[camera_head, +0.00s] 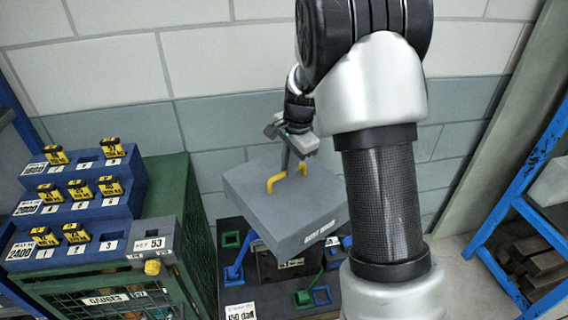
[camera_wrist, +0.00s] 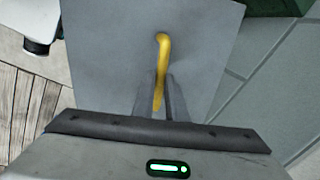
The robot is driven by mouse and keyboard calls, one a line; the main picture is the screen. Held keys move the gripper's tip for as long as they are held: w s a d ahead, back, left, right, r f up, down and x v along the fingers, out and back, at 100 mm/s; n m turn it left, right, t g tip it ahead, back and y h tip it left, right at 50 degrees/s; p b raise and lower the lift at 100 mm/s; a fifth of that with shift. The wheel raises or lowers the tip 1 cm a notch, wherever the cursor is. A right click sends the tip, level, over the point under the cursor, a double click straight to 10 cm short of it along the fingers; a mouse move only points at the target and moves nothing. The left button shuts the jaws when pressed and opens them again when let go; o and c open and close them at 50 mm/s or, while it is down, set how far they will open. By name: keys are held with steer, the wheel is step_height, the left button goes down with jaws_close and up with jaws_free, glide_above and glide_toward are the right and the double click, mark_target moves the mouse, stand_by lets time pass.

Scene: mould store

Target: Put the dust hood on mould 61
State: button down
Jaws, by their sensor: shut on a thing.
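The dust hood (camera_head: 295,225) is a grey box with a yellow handle (camera_head: 287,179) on top and a label on its front. My gripper (camera_head: 290,164) is shut on that handle and holds the hood slightly tilted. The wrist view shows the yellow handle (camera_wrist: 162,70) between the fingers, over the hood's flat grey top (camera_wrist: 110,50). A dark block (camera_head: 268,266), perhaps the mould, shows below the hood, mostly hidden by it. The hood appears above it; the gap cannot be judged. No number 61 is readable.
Around the block, a dark base (camera_head: 257,298) carries a blue lever (camera_head: 238,268) and green and blue square frames. A green cabinet (camera_head: 195,230) with a stepped blue rack (camera_head: 85,213) of yellow-topped gauges stands left. A blue shelf (camera_head: 490,225) stands right. A wall rises close behind.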

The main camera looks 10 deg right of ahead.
steer(key=w+m, duration=0.2)
steer(key=w+f+m, duration=0.1)
steer(key=w+m, duration=0.1)
steer(key=shift+w+a+f+m+h+b, duration=0.1)
steer(key=shift+a+m+h+b, duration=0.1)
steer(key=shift+m+h+b, duration=0.2)
steer(key=shift+f+b, duration=2.3)
steer(key=shift+f, duration=0.9)
